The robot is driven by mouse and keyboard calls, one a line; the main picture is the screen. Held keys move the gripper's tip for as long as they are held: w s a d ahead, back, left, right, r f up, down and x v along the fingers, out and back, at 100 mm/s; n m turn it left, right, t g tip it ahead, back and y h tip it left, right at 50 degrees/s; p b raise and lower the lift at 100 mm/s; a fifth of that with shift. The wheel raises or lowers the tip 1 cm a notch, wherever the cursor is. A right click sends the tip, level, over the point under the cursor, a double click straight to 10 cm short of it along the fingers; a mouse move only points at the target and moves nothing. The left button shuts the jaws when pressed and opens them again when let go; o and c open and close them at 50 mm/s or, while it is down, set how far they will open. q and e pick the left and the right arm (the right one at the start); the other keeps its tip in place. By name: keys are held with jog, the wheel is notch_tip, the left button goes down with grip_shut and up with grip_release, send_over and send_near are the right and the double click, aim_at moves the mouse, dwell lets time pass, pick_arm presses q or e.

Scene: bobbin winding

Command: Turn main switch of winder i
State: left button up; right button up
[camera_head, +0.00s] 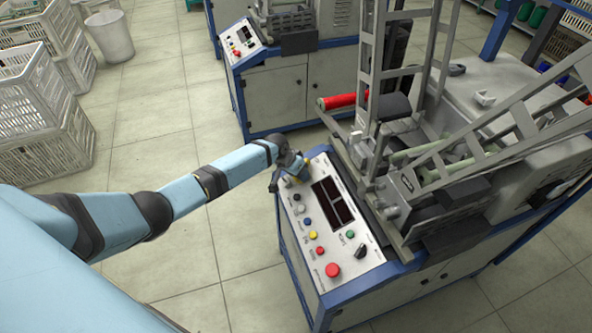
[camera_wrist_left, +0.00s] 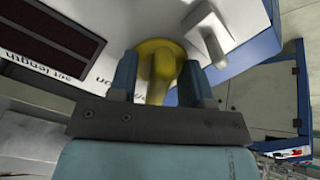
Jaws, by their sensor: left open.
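The winder's main switch (camera_wrist_left: 160,62) is a yellow round plate with a yellow handle, on the pale control panel (camera_head: 317,270). My left gripper (camera_head: 289,181) is at the far left corner of that panel. In the left wrist view, the gripper (camera_wrist_left: 160,72) is open, with one finger on each side of the yellow handle. A gap shows beside the handle; I cannot tell whether either finger touches it. In the head view the switch is mostly hidden by the gripper. My right gripper is not in view.
The panel carries a dark display (camera_head: 333,203), several coloured buttons, a red button (camera_head: 332,270) and a black knob (camera_head: 361,251). A grey lever (camera_wrist_left: 207,35) stands close to my left gripper. A second winder (camera_head: 290,85) is behind. White crates (camera_head: 40,105) stand at left.

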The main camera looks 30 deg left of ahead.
pick_arm(q)
jog(key=shift+s+a+r, duration=0.1)
jog(key=shift+a+r, duration=0.05)
jog(key=shift+r, duration=0.2)
jog(key=p+v, duration=0.2)
jog(key=v, duration=1.1)
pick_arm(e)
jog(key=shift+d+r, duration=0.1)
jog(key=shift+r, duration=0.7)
pick_arm(q)
jog(key=shift+f, duration=0.1)
